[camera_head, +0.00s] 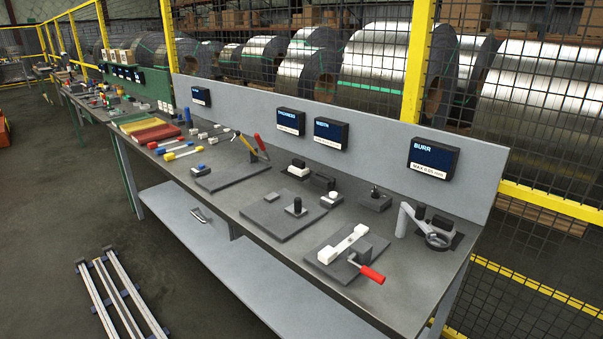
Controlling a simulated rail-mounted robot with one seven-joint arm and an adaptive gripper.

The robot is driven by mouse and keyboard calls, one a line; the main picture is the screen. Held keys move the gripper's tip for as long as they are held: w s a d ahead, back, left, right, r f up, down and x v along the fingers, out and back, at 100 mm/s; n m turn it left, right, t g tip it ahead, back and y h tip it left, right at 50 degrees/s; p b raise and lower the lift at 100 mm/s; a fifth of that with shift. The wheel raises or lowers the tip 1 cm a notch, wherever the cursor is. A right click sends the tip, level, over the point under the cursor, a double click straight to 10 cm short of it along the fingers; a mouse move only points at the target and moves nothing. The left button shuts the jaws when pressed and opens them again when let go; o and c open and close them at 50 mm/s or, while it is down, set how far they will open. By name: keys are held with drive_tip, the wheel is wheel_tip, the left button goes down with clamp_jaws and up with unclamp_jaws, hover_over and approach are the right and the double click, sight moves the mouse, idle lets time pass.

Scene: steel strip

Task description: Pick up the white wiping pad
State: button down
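Several small white pieces are on the grey workbench (235,207), and I cannot tell for certain which is the wiping pad. A white block (299,171) sits on a dark base near the back panel. A small white piece with a dark round top (332,198) is to its right. Smaller white blocks (203,136) are farther left along the bench. My gripper is not in view, and nothing is seen holding any of these pieces.
A back panel (365,143) with dark signs runs behind the bench. A hand-wheel device (436,240) stands at the right end. The lower shelf (190,225) is mostly clear.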

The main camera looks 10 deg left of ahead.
drive_tip(key=c, duration=1.8)
unclamp_jaws()
drive_tip(key=shift+c, duration=0.2)
drive_tip(key=o, duration=1)
